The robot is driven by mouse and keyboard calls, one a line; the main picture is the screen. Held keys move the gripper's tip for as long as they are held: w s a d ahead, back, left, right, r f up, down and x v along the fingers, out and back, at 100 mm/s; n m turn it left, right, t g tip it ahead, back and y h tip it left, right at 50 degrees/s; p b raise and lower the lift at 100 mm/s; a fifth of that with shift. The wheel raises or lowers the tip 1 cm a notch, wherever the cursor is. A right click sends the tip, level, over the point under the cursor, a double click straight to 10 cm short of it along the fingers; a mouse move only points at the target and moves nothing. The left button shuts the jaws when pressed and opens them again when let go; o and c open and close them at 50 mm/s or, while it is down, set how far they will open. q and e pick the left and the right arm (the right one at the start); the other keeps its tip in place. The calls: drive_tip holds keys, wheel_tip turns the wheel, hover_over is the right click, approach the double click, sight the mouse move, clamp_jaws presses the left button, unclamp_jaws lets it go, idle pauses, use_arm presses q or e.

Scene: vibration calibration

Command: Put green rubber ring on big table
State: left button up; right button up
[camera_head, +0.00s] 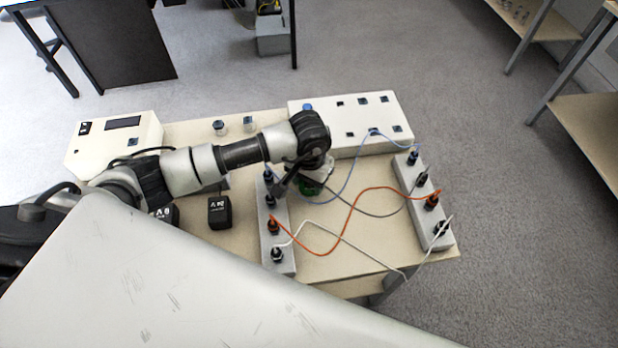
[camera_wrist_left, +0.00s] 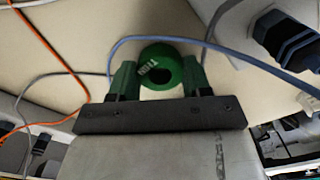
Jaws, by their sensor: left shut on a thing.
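The green rubber ring (camera_wrist_left: 173,60) sits between the two dark green fingers of my left gripper (camera_wrist_left: 160,82) in the left wrist view. The gripper is shut on it. A small pale label shows on the ring. In the head view, my left gripper (camera_head: 304,182) points down over the middle of the light wooden table (camera_head: 375,230), and the ring (camera_head: 310,188) shows as a green patch partly hidden under the wrist. I cannot tell whether the ring touches the tabletop. My right gripper is not in view.
Two grey terminal strips (camera_head: 281,245) (camera_head: 432,222) with blue, grey, orange and white cables lie on either side of the gripper. A white box (camera_head: 350,118) stands behind it. A black weight (camera_head: 219,212) and a white device (camera_head: 125,135) are to the left.

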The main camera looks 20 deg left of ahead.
use_arm(q)
drive_tip(key=shift+f, duration=0.15)
drive_tip(key=shift+f, duration=0.15)
drive_tip(key=o, duration=0.9)
